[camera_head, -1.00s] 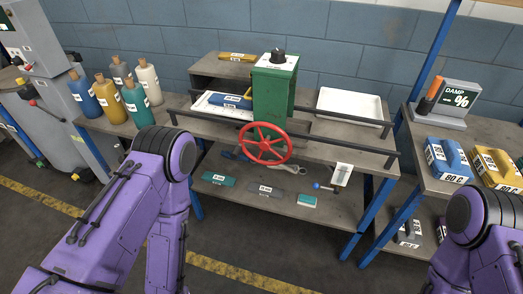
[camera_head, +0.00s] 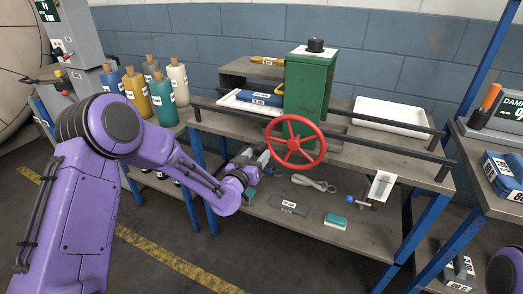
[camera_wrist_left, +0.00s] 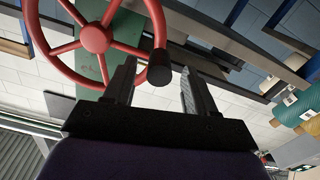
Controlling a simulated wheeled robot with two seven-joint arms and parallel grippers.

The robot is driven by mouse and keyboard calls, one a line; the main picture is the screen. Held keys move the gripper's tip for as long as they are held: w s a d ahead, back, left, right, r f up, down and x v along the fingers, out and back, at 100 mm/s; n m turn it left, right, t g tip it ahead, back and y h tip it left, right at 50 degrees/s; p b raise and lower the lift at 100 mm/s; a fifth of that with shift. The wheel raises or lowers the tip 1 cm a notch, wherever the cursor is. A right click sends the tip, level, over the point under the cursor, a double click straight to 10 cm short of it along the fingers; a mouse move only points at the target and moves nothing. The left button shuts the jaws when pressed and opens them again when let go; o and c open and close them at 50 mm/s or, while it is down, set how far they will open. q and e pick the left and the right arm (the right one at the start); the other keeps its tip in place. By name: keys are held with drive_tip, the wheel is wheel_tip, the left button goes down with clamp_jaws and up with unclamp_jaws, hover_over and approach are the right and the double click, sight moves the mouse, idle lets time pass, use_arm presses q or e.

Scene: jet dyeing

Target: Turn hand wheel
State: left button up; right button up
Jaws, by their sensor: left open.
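The red spoked hand wheel (camera_head: 294,143) is on the front of a green box (camera_head: 308,88) on the bench. In the left wrist view the wheel (camera_wrist_left: 97,38) fills the upper left, with a dark crank knob (camera_wrist_left: 159,68) on its rim. My left gripper (camera_wrist_left: 160,72) is open, and the knob appears between its fingertips there; I cannot tell whether they touch. In the head view my left gripper (camera_head: 260,158) is small and partly hidden, just left of the wheel's lower rim. My right gripper is out of view.
Dark rails (camera_head: 385,148) run along the bench front. A white tray (camera_head: 392,115) lies right of the green box and several bottles (camera_head: 162,98) stand to the left. The lower shelf (camera_head: 330,234) holds small labelled blocks and tools.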

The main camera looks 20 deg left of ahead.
sight(261, 150)
use_arm(q)
drive_tip(key=shift+w+d, duration=0.1)
drive_tip(key=shift+w, duration=1.8)
clamp_jaws()
